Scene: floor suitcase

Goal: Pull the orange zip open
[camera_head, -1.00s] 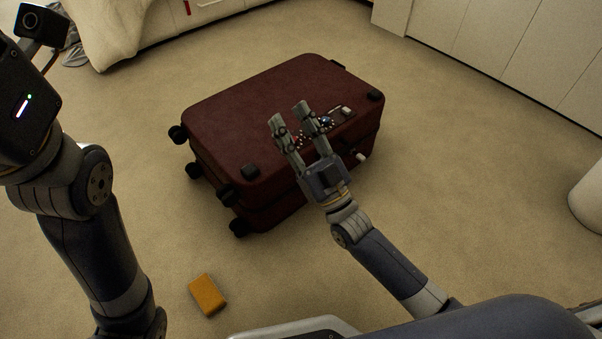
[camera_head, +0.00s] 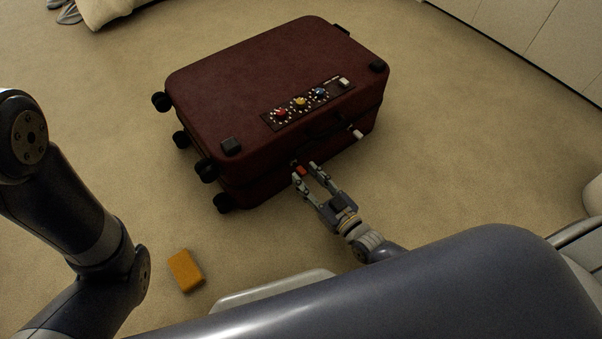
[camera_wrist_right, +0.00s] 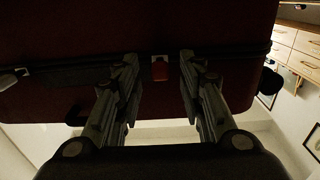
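The dark red suitcase (camera_head: 235,85) lies flat on the carpet in the head view. The small orange zip pull (camera_head: 300,170) is on its near side seam. In the right wrist view the orange zip pull (camera_wrist_right: 160,71) hangs from the dark seam, between the two fingers. My right gripper (camera_head: 305,172) is open at the near side of the suitcase, with a finger on either side of the pull. In the wrist view the fingers of my right gripper (camera_wrist_right: 158,66) show clear gaps to it. My left gripper is out of view; only part of that arm shows.
A white pull (camera_head: 358,134) sits further right along the seam. A panel with red, yellow and blue knobs (camera_head: 301,102) is on the suitcase top. An orange-yellow block (camera_head: 186,271) lies on the carpet in front. Cabinets (camera_head: 540,40) stand at the back right.

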